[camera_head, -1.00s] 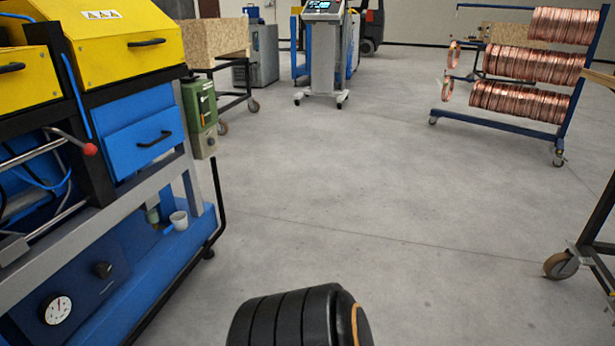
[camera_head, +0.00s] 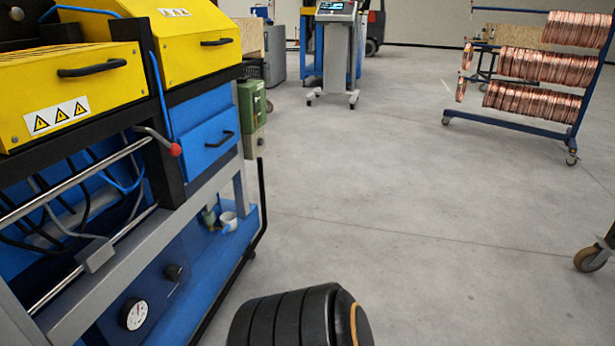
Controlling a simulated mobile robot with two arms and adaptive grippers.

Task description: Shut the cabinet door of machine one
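On the left stands a machine with yellow covers and a blue lower body. A yellow cover with a black handle (camera_head: 75,92) and a second yellow cover (camera_head: 185,45) sit on top. A blue front panel with a black handle (camera_head: 208,138) is below the second cover and looks flush with the frame. Below the nearer cover the body is open, showing hoses and rods. I cannot tell which part is the cabinet door of machine one. A black rounded part of my own body shows at the bottom. Neither gripper is in view.
A rack of copper coils (camera_head: 535,75) stands at the back right, a wheeled console (camera_head: 335,55) at the back. The grey floor between is clear.

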